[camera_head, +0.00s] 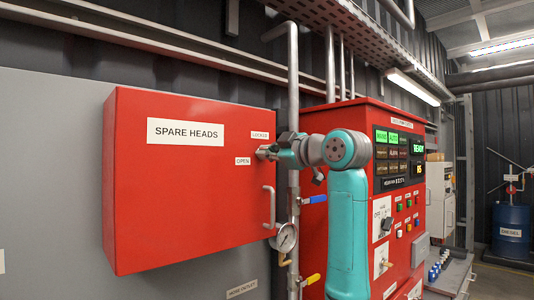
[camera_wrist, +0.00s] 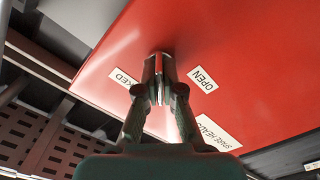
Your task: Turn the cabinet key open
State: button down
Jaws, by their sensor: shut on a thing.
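The red cabinet (camera_head: 180,200), labelled SPARE HEADS, hangs on the grey wall with its door shut. My gripper (camera_head: 265,152) is at the upper right of the cabinet front, between the LOCKED label (camera_head: 260,134) and the OPEN label (camera_head: 243,161). In the wrist view my gripper (camera_wrist: 159,82) has its fingertips close together at the red door, shut on the cabinet key. The fingers mostly hide the key and its lock, so I cannot tell the key's angle. The OPEN label also shows in the wrist view (camera_wrist: 203,79), as does part of the LOCKED label (camera_wrist: 124,77).
A handle (camera_head: 269,207) is low on the cabinet's right edge. Right of it are a vertical pipe (camera_head: 293,90), a pressure gauge (camera_head: 286,237) and a blue valve lever (camera_head: 314,199). A red control panel (camera_head: 400,215) stands behind my arm.

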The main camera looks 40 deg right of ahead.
jog(key=n, duration=0.4)
jog(key=shift+f+n, duration=0.15)
jog(key=shift+n, duration=1.95)
jog(key=c, duration=1.3)
grip_release()
jog(key=s, duration=1.2)
jog(key=shift+d, duration=0.15)
